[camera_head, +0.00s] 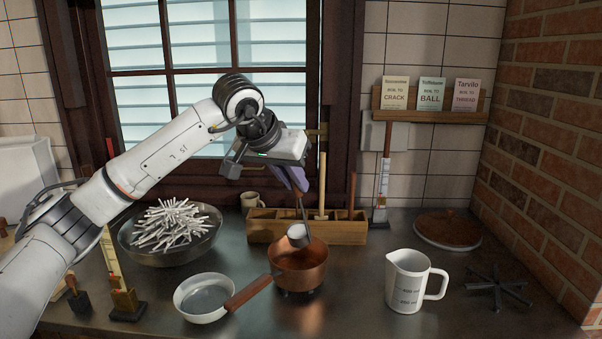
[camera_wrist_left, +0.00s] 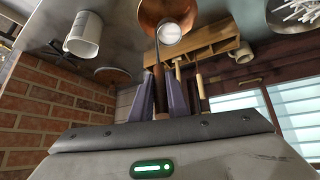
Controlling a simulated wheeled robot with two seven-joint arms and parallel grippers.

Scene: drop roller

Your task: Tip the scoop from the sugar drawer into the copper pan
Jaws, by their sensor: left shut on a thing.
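My left gripper (camera_head: 298,187) points down above the copper pan (camera_head: 287,280) and is shut on the upright handle of a metal scoop (camera_head: 300,241). The scoop's round bowl hangs at the pan's mouth, over its back part. Its top looks pale, and a white round fill shows in the scoop in the left wrist view (camera_wrist_left: 170,34), against the copper pan (camera_wrist_left: 148,14). I cannot tell whether anything is pouring. The gripper's purple fingers (camera_wrist_left: 161,98) flank the handle. A divided wooden box (camera_head: 265,234) stands behind the pan; I cannot tell if it is the sugar drawer. My right gripper is not in view.
A bowl of white sticks (camera_head: 160,255) is at left. A white jug (camera_head: 408,281), black trivet (camera_head: 497,290) and round lid (camera_head: 447,232) are at right.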

